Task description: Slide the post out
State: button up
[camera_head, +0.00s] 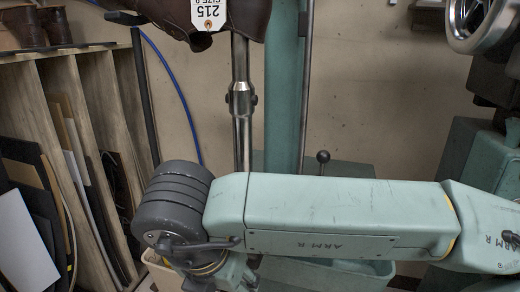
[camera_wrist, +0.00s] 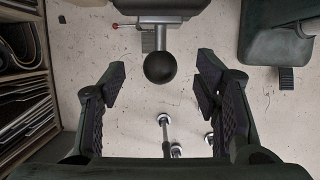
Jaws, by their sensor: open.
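A bright metal post (camera_head: 240,105) stands upright in the head view, with a thicker collar partway up. A brown leather shoe piece with a white "215" tag (camera_head: 209,12) is above it. The post's lower end is hidden behind the pale green arm. In the wrist view my gripper (camera_wrist: 160,66) is open, its two dark ridged fingers wide apart. A black ball knob (camera_wrist: 159,68) on a short metal stem shows between the fingertips, with gaps on both sides. I cannot tell how far the knob is from the fingers.
A wooden rack (camera_head: 85,85) with upright sheets stands at left. A green column (camera_head: 287,85) rises beside the post. A small black knob (camera_head: 323,157) is right of it. Green machinery with a handwheel (camera_head: 480,22) is at right. The wrist view shows metal rods (camera_wrist: 165,135) below the knob.

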jog(key=p+v, duration=0.2)
jog(key=v, duration=0.3)
jog(key=shift+w+r, duration=0.1)
jog(key=shift+r, duration=0.2)
